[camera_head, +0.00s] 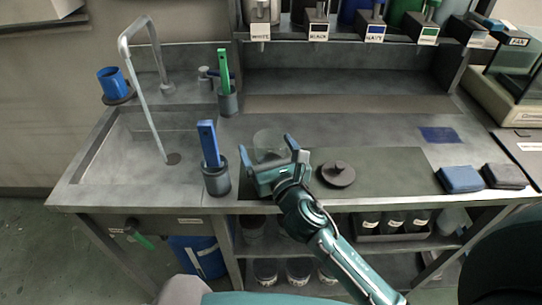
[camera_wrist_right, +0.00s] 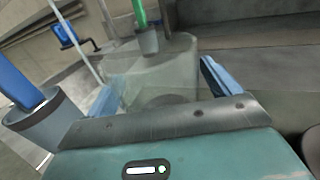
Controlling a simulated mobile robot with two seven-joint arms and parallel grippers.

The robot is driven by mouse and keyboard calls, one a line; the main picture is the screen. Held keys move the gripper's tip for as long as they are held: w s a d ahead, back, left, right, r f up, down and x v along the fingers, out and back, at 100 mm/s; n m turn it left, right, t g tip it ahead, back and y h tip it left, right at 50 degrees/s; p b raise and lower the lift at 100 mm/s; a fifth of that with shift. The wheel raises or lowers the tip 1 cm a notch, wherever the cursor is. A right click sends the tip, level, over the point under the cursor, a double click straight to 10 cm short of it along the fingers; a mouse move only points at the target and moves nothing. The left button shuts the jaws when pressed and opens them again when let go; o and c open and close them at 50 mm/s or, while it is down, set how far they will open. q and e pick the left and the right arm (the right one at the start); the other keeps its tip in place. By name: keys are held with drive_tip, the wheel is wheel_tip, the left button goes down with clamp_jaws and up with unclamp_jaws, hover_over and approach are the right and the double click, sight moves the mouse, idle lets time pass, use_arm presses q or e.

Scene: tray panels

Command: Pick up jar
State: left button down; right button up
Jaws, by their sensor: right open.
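The jar (camera_head: 268,138) is clear and see-through. It stands upright on the grey bench near the middle. It also shows in the right wrist view (camera_wrist_right: 160,68), where it fills the space ahead of the palm. My right gripper (camera_head: 267,150) is open, with one blue finger on either side of the jar. In the right wrist view the gripper (camera_wrist_right: 156,84) has the jar between its fingers; I cannot tell whether they touch it. The near lower part of the jar is hidden by the gripper in the head view. My left gripper is not in view.
A dark round lid (camera_head: 338,175) lies right of the gripper. A grey cup with a blue-handled tool (camera_head: 209,145) stands close on the left, another with a green tool (camera_head: 224,75) behind. The sink (camera_head: 130,150) is at left; folded cloths (camera_head: 460,179) lie at right.

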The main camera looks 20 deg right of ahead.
drive_tip(key=c, duration=1.2)
